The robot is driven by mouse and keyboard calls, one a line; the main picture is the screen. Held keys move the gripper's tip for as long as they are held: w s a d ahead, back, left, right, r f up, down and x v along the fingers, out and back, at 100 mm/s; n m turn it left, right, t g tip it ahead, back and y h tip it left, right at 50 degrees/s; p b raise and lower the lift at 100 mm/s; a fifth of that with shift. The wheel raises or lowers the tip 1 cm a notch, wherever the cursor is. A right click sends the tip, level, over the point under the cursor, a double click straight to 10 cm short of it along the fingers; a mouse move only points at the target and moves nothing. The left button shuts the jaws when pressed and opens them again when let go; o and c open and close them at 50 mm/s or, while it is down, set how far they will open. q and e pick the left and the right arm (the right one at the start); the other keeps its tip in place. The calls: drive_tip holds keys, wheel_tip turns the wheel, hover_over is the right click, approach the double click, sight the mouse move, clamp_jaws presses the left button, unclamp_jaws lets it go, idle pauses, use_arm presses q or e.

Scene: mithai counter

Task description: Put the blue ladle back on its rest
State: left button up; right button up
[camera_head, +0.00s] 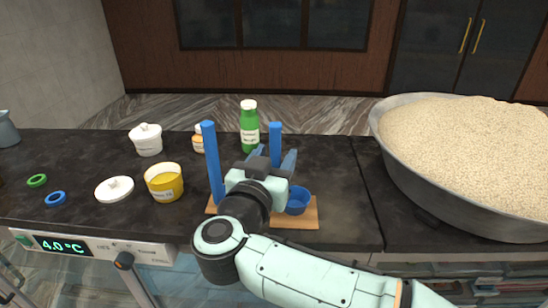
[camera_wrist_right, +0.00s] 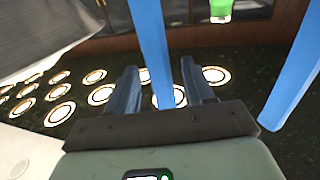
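The rest has a wooden base (camera_head: 300,222) on the dark counter. A tall blue bar (camera_head: 213,165) rises at its left, and a second blue bar (camera_head: 276,145) rises behind my right gripper (camera_head: 272,160). A blue cup-like bowl (camera_head: 297,200) is low at the right of the base. Which bar is the ladle's handle is unclear; the gripper hides the joins. In the right wrist view, one blue bar (camera_wrist_right: 155,50) passes between the spread fingers of my right gripper (camera_wrist_right: 160,90) with gaps at both sides. Another bar (camera_wrist_right: 295,70) leans outside them. My left gripper is not in view.
A green bottle (camera_head: 249,130) and a small orange jar (camera_head: 198,140) stand behind the rest. A yellow tub (camera_head: 164,183), white lid (camera_head: 115,189) and white pot (camera_head: 147,140) are left. A large grain-filled basin (camera_head: 400,165) blocks the right.

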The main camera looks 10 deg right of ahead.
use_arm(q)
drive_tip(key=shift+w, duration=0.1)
use_arm(e)
drive_tip(key=shift+w+r, duration=0.1)
drive_tip(key=shift+r, duration=0.05)
drive_tip(key=shift+s+a, duration=0.15)
drive_tip(key=shift+s, duration=0.1)
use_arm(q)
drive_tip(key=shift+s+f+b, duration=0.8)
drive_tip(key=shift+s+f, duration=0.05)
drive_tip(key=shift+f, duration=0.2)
use_arm(e)
drive_tip(key=v, duration=1.1)
drive_tip(key=shift+s+a, duration=0.15)
drive_tip(key=shift+s, duration=0.1)
